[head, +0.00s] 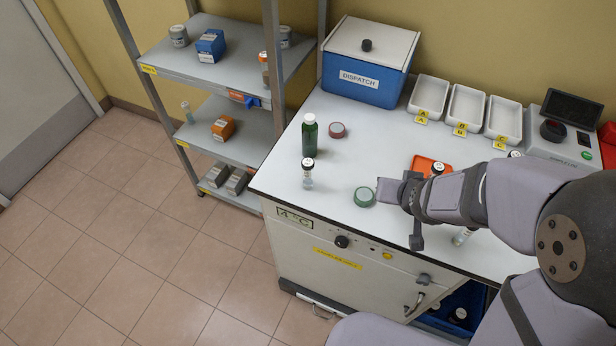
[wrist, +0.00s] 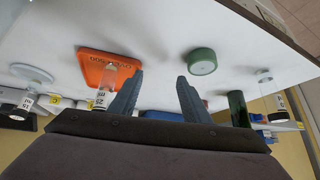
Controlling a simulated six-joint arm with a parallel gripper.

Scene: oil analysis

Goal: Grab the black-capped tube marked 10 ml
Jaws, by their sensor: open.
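My gripper (head: 399,214) is open and empty above the front of the white bench, and its two fingers also show in the wrist view (wrist: 160,76). A black-capped clear tube (head: 308,175) stands upright at the bench's left front. Another black-capped tube (head: 437,170) is at the orange tray and shows in the wrist view (wrist: 104,86), upside down, with a label. A third tube (head: 515,154) is near the scale, mostly hidden by my arm. I cannot read the volume marks surely.
A green tape roll (head: 365,197) lies beside my gripper. A green bottle (head: 310,136) and a dark red roll (head: 337,130) stand farther back. The orange tray (head: 417,163) is behind my arm. The dispatch box (head: 368,62), white trays (head: 428,95) and scale (head: 560,135) line the back.

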